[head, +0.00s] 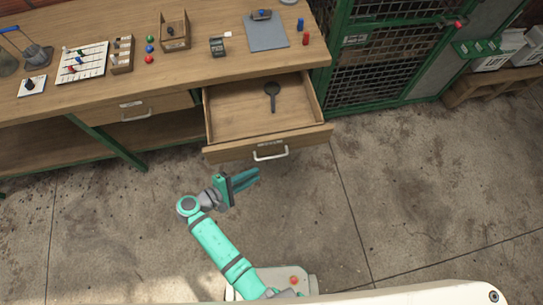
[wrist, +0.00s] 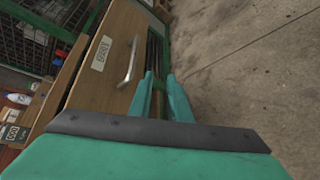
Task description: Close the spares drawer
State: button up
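The spares drawer (head: 230,151) is pulled out from under the workbench, and a dark round-headed tool (head: 272,95) lies inside it. Its front has a pale bar handle (head: 270,153). In the wrist view the drawer front (wrist: 108,72) carries a label reading SPARES (wrist: 101,53), with the handle (wrist: 128,62) beside it. My gripper (head: 256,177) is in front of the drawer, below the handle in the head view and apart from it. Its two teal fingers also show in the wrist view (wrist: 160,88), with a gap between them and nothing held.
The wooden workbench (head: 190,70) holds trays, a clipboard (head: 266,32) and several small parts. A second drawer (head: 150,106), left, is shut. A green mesh cage (head: 378,60) stands to the right. A green bench leg (head: 115,148) slants at left. The concrete floor in front is clear.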

aim_at(267, 159)
notch_tip(267, 159, up, 4)
jog(key=w+a+r+h, duration=0.1)
jog(key=w+h, duration=0.1)
jog(key=shift+m, duration=0.3)
jog(key=x, duration=1)
jog(key=shift+s+d+f, duration=0.15)
jog(key=shift+s+f, duration=0.05)
jog(key=shift+f, duration=0.15)
grip_shut()
